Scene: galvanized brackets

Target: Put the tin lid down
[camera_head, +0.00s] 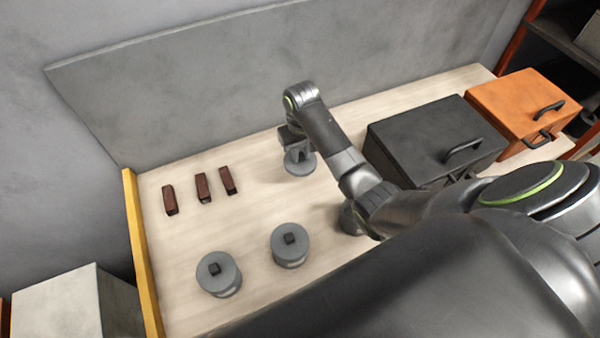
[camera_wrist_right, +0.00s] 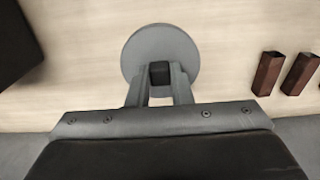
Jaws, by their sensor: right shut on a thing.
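The grey round tin lid (camera_wrist_right: 160,45) has a dark square knob (camera_wrist_right: 160,75) at its middle. In the right wrist view my right gripper (camera_wrist_right: 160,82) is shut on this knob, one finger on each side. In the head view the gripper (camera_head: 299,150) is over the back middle of the table, with the lid (camera_head: 300,168) below it. The gripper hides part of the lid, and I cannot tell whether it touches what is beneath. My left gripper is not in view.
Two lidded grey tins (camera_head: 218,278) (camera_head: 289,248) stand at the front of the pale table (camera_head: 250,215). Several brown brackets (camera_head: 203,188) lie at the left. A black box (camera_head: 430,140) and an orange box (camera_head: 520,110) stand at the right. A grey panel (camera_head: 230,80) rises behind.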

